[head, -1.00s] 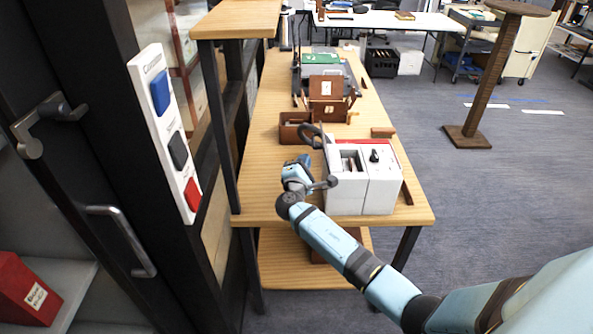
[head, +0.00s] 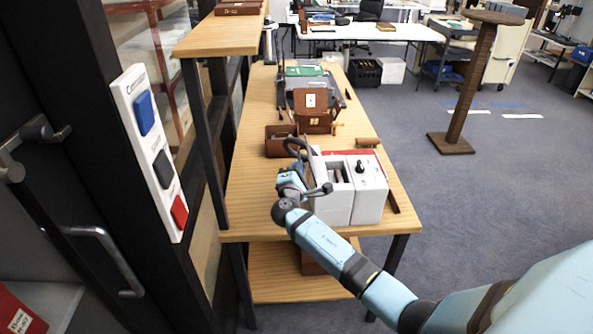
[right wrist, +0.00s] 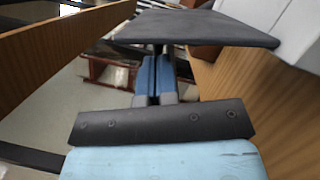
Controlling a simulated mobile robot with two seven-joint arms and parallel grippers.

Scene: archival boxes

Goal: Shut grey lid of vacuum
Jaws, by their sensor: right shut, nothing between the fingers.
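The vacuum is a white box (head: 371,196) with a red strip on top, at the front of the wooden table in the head view. Its left part has an open top with a dark inside. A dark loop-shaped piece (head: 297,143) stands up at its back left; I cannot tell whether it is the grey lid. My right gripper (head: 291,184) is at the box's left side, shut and empty. In the right wrist view, a dark grey flat plate (right wrist: 205,27), possibly the lid, lies across just beyond my shut blue fingers (right wrist: 155,78). Contact is unclear. My left gripper is out of view.
Behind the vacuum stand brown boxes (head: 313,122) and a green-topped dark item (head: 304,71). A shelf post (head: 206,150) rises left of the table (head: 255,205). A switch panel (head: 150,140) is at left. Open carpet lies at right.

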